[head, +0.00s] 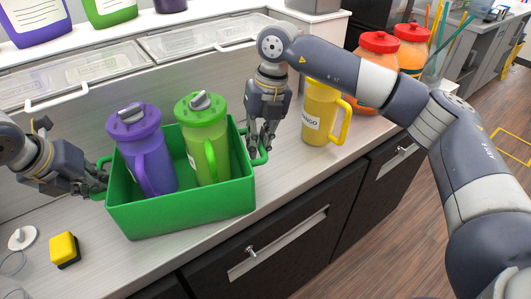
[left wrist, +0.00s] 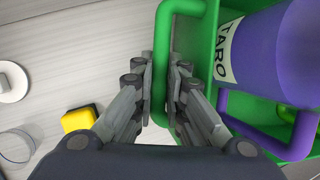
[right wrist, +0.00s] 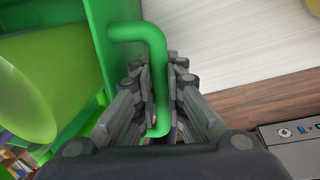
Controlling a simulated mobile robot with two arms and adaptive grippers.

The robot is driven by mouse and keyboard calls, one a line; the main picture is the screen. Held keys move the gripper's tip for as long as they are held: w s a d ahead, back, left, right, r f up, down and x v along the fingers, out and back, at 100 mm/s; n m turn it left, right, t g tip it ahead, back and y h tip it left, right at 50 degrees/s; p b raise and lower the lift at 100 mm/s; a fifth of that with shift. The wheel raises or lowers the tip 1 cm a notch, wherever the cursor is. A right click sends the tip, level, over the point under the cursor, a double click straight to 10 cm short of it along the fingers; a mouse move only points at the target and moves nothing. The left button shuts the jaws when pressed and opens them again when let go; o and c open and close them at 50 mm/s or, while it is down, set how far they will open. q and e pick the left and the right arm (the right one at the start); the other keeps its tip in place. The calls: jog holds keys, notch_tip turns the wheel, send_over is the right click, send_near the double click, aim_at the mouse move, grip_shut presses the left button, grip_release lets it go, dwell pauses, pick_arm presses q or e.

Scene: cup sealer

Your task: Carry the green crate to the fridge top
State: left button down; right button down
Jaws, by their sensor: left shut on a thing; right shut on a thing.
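The green crate (head: 190,218) is at the counter's front in the head view. A purple pitcher (head: 146,150) and a green pitcher (head: 204,140) stand upright in it. My left gripper (head: 102,180) is shut on the crate's left handle, which shows as a green bar (left wrist: 165,80) between the fingers in the left wrist view. My right gripper (head: 262,148) is shut on the right handle, seen between the fingers in the right wrist view (right wrist: 152,60). I cannot tell whether the crate's base touches the counter. The fridge top is not clearly identifiable.
A yellow pitcher (head: 320,112) stands right of the crate, behind my right arm. Orange jars with red lids (head: 411,50) are farther right. Lidded bins (head: 70,75) run along the back.

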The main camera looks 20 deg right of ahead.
pick_arm(q)
jog(key=shift+a+f, duration=0.1)
jog(key=shift+f, duration=0.05)
pick_arm(e)
jog(key=shift+f, duration=0.15)
pick_arm(q)
jog(key=c, duration=1.7)
grip_release()
pick_arm(e)
jog(key=c, duration=1.7)
grip_release()
jog(key=shift+d, duration=0.1)
pick_arm(q)
jog(key=shift+o, duration=0.3)
jog(key=shift+s, duration=0.2)
pick_arm(e)
jog(key=shift+o, duration=0.2)
jog(key=shift+s, duration=0.2)
